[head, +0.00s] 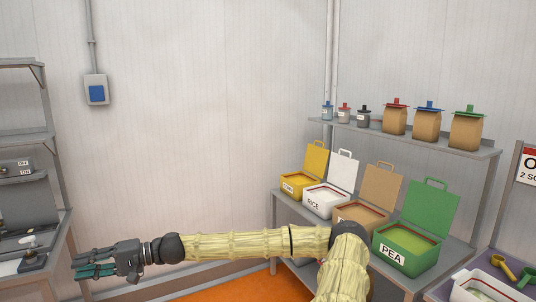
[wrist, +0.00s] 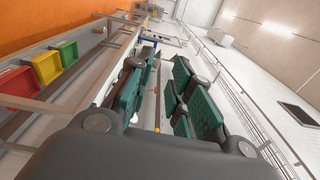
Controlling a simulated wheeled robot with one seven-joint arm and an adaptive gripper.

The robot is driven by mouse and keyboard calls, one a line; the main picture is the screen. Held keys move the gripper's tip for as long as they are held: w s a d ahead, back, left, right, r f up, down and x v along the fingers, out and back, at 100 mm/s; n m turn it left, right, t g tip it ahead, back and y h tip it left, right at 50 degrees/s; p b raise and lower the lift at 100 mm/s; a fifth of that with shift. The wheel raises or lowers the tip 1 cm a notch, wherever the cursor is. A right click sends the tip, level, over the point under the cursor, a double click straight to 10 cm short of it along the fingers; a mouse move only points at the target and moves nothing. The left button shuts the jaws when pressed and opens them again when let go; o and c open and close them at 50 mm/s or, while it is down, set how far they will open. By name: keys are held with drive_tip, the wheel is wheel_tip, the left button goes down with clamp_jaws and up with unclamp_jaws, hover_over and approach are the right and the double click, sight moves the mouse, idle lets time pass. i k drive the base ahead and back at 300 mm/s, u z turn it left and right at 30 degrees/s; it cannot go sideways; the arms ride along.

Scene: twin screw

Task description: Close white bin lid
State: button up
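The white bin (head: 325,203), labelled RICE, stands on the shelf at the right, between the yellow and tan bins. Its white lid (head: 343,172) is open and stands upright at the back of the bin, with its handle at the top. My gripper (head: 78,268) is far to the left of the bin, with my arm stretched across the lower picture. In the wrist view my gripper (wrist: 160,95) shows two green-padded fingers standing apart with nothing between them. I cannot make out the white bin in the wrist view.
A yellow bin (head: 297,189), a tan bin (head: 350,218) and a green PEA bin (head: 408,250) also have raised lids. Bags and small jars line the upper shelf (head: 420,140). A grey rack (head: 55,215) stands near my gripper.

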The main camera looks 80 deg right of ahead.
sight(343, 173)
drive_tip(key=z, duration=2.9)
drive_tip(key=i, duration=1.65)
